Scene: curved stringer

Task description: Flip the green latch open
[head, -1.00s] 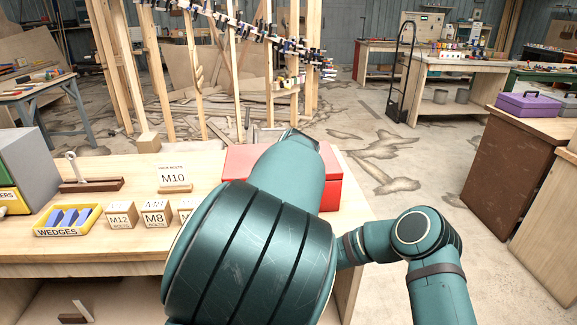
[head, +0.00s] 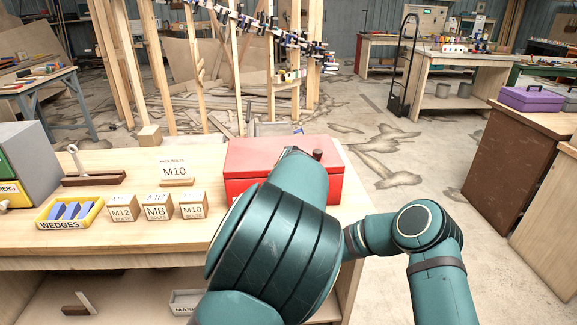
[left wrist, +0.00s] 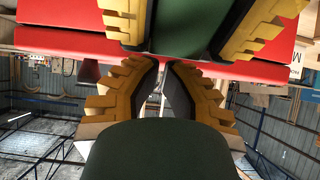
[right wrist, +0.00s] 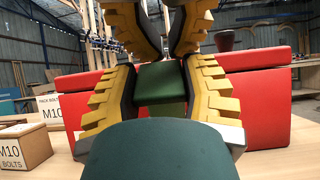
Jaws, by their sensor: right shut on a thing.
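The red box (head: 250,158) sits at the right end of the workbench, partly covered by my arm in the head view. It also shows in the left wrist view (left wrist: 60,42) and the right wrist view (right wrist: 262,100). The green latch (right wrist: 161,82) appears as a green block between my right fingers, in front of the box. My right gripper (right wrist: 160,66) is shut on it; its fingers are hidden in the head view. My left gripper (left wrist: 162,72) is close to the box, seen upside down, with its fingertips near each other. I cannot tell its opening.
A dark knob (head: 317,155) stands on the box. Left of it are the M10 block (head: 193,206), the M8 block (head: 157,207), the M12 block (head: 122,208) and a yellow wedge tray (head: 68,224).

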